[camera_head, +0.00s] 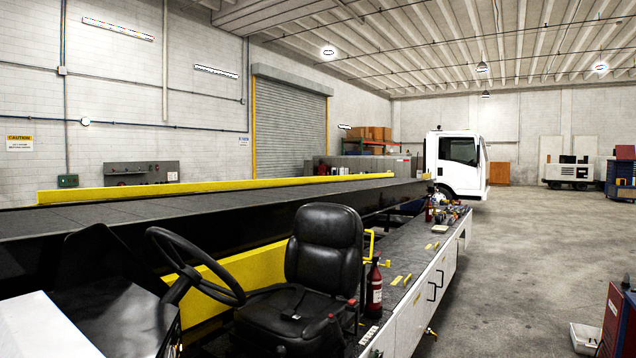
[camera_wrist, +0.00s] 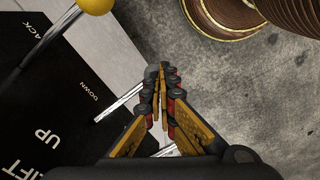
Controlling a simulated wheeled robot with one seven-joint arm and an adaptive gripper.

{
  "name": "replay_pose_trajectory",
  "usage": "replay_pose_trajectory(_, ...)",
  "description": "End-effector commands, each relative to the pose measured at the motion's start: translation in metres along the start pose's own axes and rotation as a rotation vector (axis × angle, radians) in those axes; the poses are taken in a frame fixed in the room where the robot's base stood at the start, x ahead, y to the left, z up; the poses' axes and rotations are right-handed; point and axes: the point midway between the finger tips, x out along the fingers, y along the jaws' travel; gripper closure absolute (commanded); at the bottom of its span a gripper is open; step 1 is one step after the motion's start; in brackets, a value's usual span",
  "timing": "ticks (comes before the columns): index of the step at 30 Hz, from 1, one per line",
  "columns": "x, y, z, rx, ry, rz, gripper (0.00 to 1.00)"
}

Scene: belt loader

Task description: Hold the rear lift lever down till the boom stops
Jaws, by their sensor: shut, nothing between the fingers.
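My gripper (camera_wrist: 161,72) is shut and empty in the wrist view, its fingertips together over the edge of a black control panel (camera_wrist: 60,108). The panel carries white words, among them LIFT, UP and DOWN. A bright metal lever rod (camera_wrist: 120,103) runs from the panel toward the left finger and passes out of sight there; its end is hidden, and I cannot tell whether the finger touches it. A second lever (camera_wrist: 48,38) with a yellow knob (camera_wrist: 95,4) stands at the upper left. In the head view, the long dark belt boom (camera_head: 200,203) has a yellow rail; I cannot make out my gripper there.
Brown ribbed coils (camera_wrist: 225,15) lie at the top right of the wrist view above bare grey floor. In the head view, a black seat (camera_head: 325,250), steering wheel (camera_head: 190,265) and red extinguisher (camera_head: 374,290) stand beside the boom. Open floor (camera_head: 520,240) lies to the right.

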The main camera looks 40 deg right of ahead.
Motion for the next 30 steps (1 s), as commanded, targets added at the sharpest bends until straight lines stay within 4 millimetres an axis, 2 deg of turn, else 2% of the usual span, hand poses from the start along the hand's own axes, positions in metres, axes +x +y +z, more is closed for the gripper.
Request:
replay_pose_trajectory(8, -0.004, -0.001, 0.001, 0.000, -0.001, -0.001, 1.00)
replay_pose_trajectory(30, -0.057, -0.010, 0.006, 0.000, 0.000, 0.000, 1.00)
